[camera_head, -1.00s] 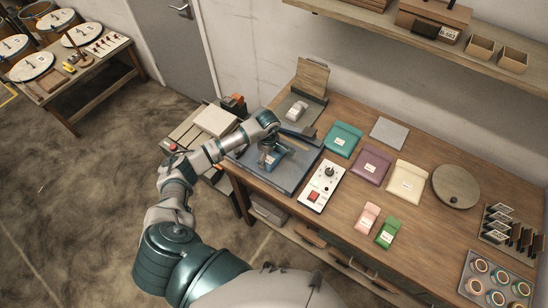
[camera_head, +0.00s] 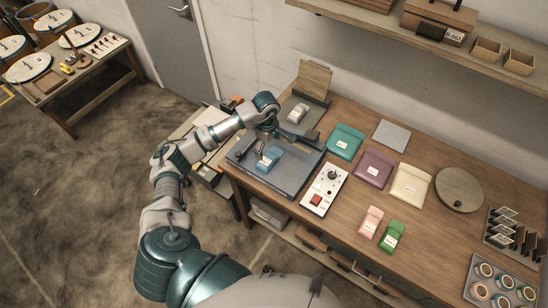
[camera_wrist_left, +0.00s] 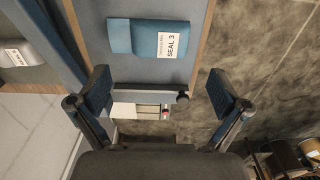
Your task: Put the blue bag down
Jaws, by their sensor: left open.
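The blue bag (camera_head: 270,158) lies on the dark grey tray-like plate (camera_head: 291,178) at the left end of the workbench. The left wrist view shows the bag (camera_wrist_left: 150,38) flat, with a white label reading SEAL 3. My left gripper (camera_head: 280,142) is above and just behind the bag. Its fingers are spread wide in the left wrist view (camera_wrist_left: 159,83), with nothing between them, and the bag is beyond the fingertips. My right gripper is not in view.
A control box (camera_head: 324,191) with a red button stands right of the plate. Teal (camera_head: 345,142), purple (camera_head: 373,168) and cream (camera_head: 410,185) pouches lie farther right. Small pink (camera_head: 370,221) and green (camera_head: 391,237) bags lie near the front edge. A grey bag (camera_head: 298,113) sits behind the plate.

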